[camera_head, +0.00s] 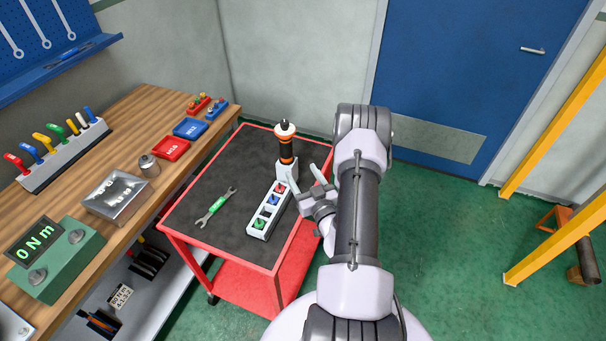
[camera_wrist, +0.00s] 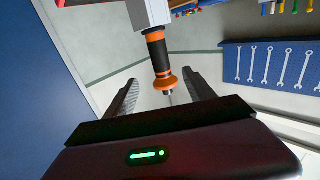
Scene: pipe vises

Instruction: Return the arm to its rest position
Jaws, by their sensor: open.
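My gripper (camera_head: 306,182) is over the right side of the red cart, its two fingers spread apart with nothing between them. In the wrist view the fingers of my gripper (camera_wrist: 160,98) also stand wide apart. A black and orange power tool (camera_head: 286,150) with a white cap stands upright in a white holder at the cart's far right corner. In the wrist view this tool (camera_wrist: 158,62) shows beyond the fingers, apart from them. My arm is bent and reaches forward from the bottom of the head view.
The red cart (camera_head: 181,240) has a dark top with a green-handled wrench (camera_head: 216,207) and a white socket rack (camera_head: 258,232). A wooden bench (camera_head: 125,125) stands left. A blue door (camera_head: 470,70) is behind, and yellow posts (camera_head: 560,235) stand right. Green floor (camera_head: 440,240) is clear between.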

